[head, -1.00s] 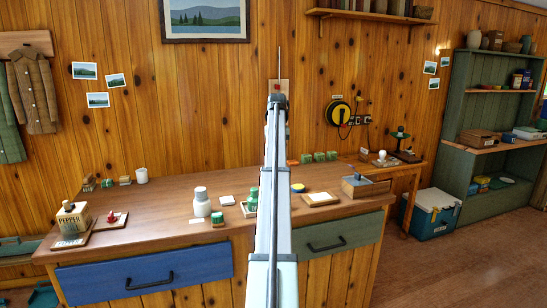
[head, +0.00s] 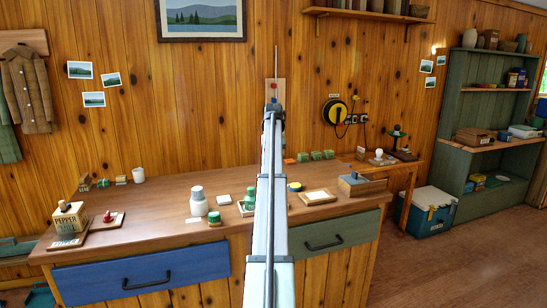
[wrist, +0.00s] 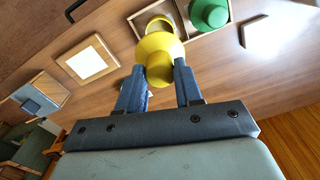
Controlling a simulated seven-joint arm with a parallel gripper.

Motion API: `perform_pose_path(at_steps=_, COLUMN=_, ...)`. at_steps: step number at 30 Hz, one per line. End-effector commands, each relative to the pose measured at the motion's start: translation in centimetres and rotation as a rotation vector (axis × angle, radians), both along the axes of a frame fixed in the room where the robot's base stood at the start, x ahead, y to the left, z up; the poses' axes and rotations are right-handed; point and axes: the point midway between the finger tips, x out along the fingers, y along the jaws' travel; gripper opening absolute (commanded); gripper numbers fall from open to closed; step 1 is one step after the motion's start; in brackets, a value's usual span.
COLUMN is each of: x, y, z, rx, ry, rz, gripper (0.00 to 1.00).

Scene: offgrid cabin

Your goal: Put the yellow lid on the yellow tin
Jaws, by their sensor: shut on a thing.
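In the wrist view my gripper (wrist: 160,86) is shut on the yellow lid (wrist: 161,48), its fingers on either side of the lid's narrower raised part. The lid is above the worktop. The yellow tin (wrist: 154,18) shows just beyond the lid, standing open in a wooden tray; the lid hides part of it. The gap between lid and tin cannot be judged. In the head view my arm hides the gripper and the tin.
The wooden tray (wrist: 188,37) also holds a green tin (wrist: 208,12). A pale framed board (wrist: 88,60) lies beside it, also in the head view (head: 318,198). A white bottle (head: 198,201) and a blue-grey box (head: 352,181) stand on the worktop. Bare wood lies left of the bottle.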

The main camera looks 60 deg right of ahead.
Motion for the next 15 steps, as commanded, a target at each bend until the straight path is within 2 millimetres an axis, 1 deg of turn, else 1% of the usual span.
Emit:
perform_pose_path(at_steps=3, x=0.0, y=0.1, z=-1.1, rx=0.001, ry=0.001, rz=0.000, gripper=0.01)
perform_pose_path(at_steps=15, x=0.0, y=0.1, z=-4.3, rx=0.001, ry=0.001, rz=0.000, gripper=0.01)
